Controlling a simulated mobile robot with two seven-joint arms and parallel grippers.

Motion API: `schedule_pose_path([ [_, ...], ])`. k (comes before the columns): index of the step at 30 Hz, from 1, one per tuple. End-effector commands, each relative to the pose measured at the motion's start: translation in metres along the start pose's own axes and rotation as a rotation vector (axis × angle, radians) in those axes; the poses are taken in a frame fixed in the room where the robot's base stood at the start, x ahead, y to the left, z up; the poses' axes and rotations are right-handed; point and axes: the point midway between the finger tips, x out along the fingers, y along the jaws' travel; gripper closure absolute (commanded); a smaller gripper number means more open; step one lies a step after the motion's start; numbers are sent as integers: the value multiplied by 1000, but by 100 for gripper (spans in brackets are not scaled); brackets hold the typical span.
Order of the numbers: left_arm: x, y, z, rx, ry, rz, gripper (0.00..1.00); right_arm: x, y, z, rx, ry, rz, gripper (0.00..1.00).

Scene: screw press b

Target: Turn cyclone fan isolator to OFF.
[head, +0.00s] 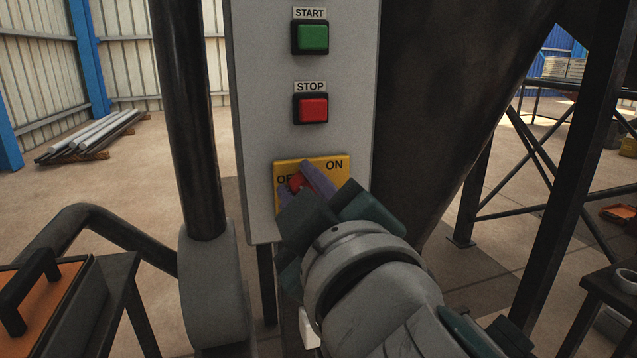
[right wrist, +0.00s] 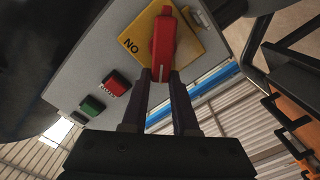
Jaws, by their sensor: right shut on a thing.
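The isolator is a yellow plate (head: 290,165) with a red handle (head: 297,181), low on a grey control panel (head: 262,110). ON is printed at its upper right; OFF at its left is partly covered by my gripper. My right gripper (head: 301,187) is at the plate with its purple fingers on either side of the red handle, shut on it. In the right wrist view the red handle (right wrist: 164,40) with a white line stands out from the yellow plate (right wrist: 187,45), its end between the fingertips. Its exact angle is hard to tell. My left gripper is out of view.
Above the isolator are a red STOP button (head: 313,108) and a green START button (head: 313,37). A dark vertical pipe (head: 187,120) stands left of the panel, and a dark cone-shaped body (head: 440,90) is close on the right. Open floor lies behind.

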Motion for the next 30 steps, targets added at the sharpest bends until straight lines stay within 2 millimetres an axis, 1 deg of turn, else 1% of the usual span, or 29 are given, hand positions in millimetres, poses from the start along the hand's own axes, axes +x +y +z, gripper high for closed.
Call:
schedule_pose_path([
  [9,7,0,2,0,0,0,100,0,-11,3,-300,-2,-1,100],
  [18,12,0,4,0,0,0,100,0,-19,6,-563,0,0,100],
  [24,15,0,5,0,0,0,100,0,-22,9,-692,-1,0,100],
  [30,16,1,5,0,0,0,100,0,-24,10,-775,-2,-1,100],
])
